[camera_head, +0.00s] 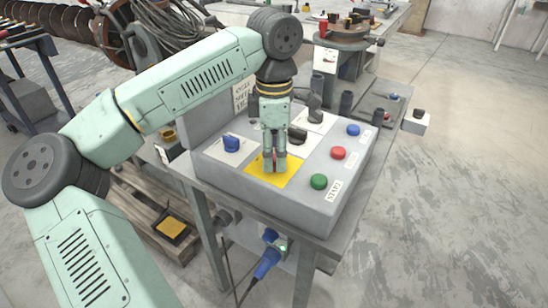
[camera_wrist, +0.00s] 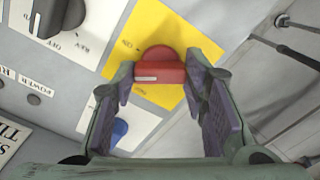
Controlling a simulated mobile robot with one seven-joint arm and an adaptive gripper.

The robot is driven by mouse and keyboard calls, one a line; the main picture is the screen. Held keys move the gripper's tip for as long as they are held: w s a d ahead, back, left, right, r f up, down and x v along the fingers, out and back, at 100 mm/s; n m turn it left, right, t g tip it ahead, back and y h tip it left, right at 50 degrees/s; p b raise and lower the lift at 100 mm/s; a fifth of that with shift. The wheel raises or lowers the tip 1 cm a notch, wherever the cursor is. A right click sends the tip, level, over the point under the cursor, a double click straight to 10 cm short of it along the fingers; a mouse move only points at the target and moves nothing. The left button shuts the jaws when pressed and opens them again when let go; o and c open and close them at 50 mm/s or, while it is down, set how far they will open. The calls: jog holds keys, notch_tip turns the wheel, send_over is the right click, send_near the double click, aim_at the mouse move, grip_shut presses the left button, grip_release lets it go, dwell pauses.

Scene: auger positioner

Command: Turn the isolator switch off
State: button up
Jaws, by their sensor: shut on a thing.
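The isolator switch is a red rotary knob (camera_wrist: 160,65) on a yellow plate (camera_wrist: 165,22), which also shows on the control box in the head view (camera_head: 257,168). In the wrist view its grip bar lies across the picture, with a white mark toward the left end. An "ON" label (camera_wrist: 126,46) is on the plate to the knob's upper left. My gripper (camera_head: 274,168) points down at the plate and is shut on the knob, one finger at each end of the bar in the wrist view (camera_wrist: 160,82).
The grey control box (camera_head: 318,214) also carries a blue switch (camera_head: 231,143), a black switch (camera_head: 297,134) and blue, red (camera_head: 338,153) and green (camera_head: 319,181) buttons. A dark lever (camera_head: 315,110) stands behind. Open floor lies to the right.

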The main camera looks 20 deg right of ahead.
aim_at(275, 154)
jog(key=n+b, duration=0.2)
jog(key=n, duration=0.3)
jog(key=shift+f+n, duration=0.1)
jog(key=shift+n, duration=0.2)
jog(key=n+b, duration=0.2)
jog(key=n, duration=0.3)
jog(key=shift+n, duration=0.3)
jog(key=o, duration=1.2)
jog(key=shift+c, duration=0.2)
notch_tip(275, 154, up, 12)
